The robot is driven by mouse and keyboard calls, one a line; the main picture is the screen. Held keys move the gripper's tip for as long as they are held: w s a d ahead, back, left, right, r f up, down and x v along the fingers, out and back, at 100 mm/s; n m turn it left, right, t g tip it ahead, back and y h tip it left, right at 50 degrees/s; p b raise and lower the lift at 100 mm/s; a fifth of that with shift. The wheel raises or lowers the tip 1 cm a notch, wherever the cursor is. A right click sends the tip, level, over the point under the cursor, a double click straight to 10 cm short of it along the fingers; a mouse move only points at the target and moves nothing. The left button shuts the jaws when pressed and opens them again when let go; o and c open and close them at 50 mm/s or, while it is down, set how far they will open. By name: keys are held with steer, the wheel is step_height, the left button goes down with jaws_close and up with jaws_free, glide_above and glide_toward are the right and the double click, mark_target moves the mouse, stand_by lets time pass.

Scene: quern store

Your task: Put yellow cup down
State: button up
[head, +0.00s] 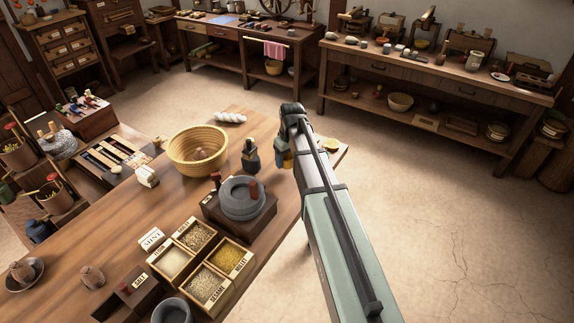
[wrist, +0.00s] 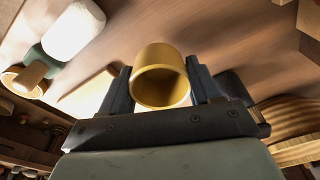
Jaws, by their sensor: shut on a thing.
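The yellow cup (wrist: 161,75) sits between my gripper's two dark fingers (wrist: 162,88) in the wrist view. Its open mouth faces the camera and looks empty. My gripper is shut on it. In the head view my gripper (head: 284,158) is at the right edge of the wooden table (head: 105,215), and my arm hides most of it. Only a small yellow patch of the cup (head: 287,160) shows there. Whether the cup touches the table cannot be told.
A woven basket (head: 197,150), a dark bottle-like thing (head: 251,157) and a stone quern (head: 243,199) stand left of my gripper. A white twisted thing (head: 230,118) lies behind. A small yellow thing (head: 331,144) is at the table's right corner. Grain boxes (head: 232,258) stand nearer.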

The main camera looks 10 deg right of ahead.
mark_target(287, 164)
steer(key=shift+f, duration=1.6)
steer(key=shift+f, duration=0.15)
steer(key=o, duration=1.1)
step_height(287, 164, up, 12)
steer(key=s, duration=0.1)
steer(key=shift+s+d, duration=0.15)
steer(key=shift+d, duration=0.15)
steer(key=shift+d, duration=0.1)
